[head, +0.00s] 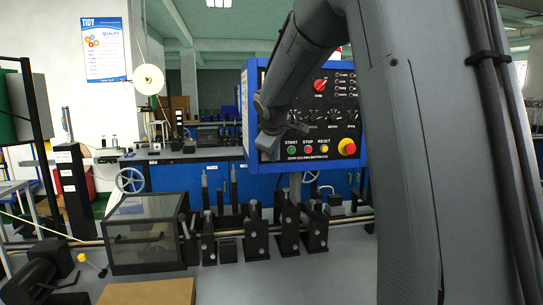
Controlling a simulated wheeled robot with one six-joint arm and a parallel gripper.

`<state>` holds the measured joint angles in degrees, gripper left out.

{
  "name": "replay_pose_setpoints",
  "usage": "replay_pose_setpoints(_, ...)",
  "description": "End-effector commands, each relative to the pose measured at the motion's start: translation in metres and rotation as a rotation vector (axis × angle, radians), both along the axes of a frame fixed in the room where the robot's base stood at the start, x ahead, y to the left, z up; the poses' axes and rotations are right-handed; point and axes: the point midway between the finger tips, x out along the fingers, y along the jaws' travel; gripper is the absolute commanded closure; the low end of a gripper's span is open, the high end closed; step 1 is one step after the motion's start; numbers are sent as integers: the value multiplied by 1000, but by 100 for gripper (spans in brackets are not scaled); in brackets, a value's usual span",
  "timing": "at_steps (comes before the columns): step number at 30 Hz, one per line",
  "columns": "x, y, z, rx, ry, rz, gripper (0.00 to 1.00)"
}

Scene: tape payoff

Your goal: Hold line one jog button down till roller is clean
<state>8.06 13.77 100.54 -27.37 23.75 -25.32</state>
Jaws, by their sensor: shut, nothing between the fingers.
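The control panel (251,85) has a blue frame and a dark face, and stands at the centre behind my arm. Its lower row has a green START button (291,150), a red STOP button (308,150) and a yellow RESET button (324,150). A red emergency knob (346,147) is at the right, and a red rotary switch (320,86) is above. My gripper (268,145) is shut and empty at the panel's lower left, left of START. I cannot tell whether it touches the panel. My arm hides part of the face. I cannot make out the line one jog button or a roller marked for cleaning.
A clear-sided box (150,229) with a dark frame sits on the grey bench, beside several black blocks on a long metal rod (345,219). A brown board (148,292) lies in front. A white reel (149,79) stands at the back left.

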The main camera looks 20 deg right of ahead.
Motion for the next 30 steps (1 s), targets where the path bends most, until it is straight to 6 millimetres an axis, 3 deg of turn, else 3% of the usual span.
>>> replay_pose_setpoints(30,9,-2,0,0,0,0,100)
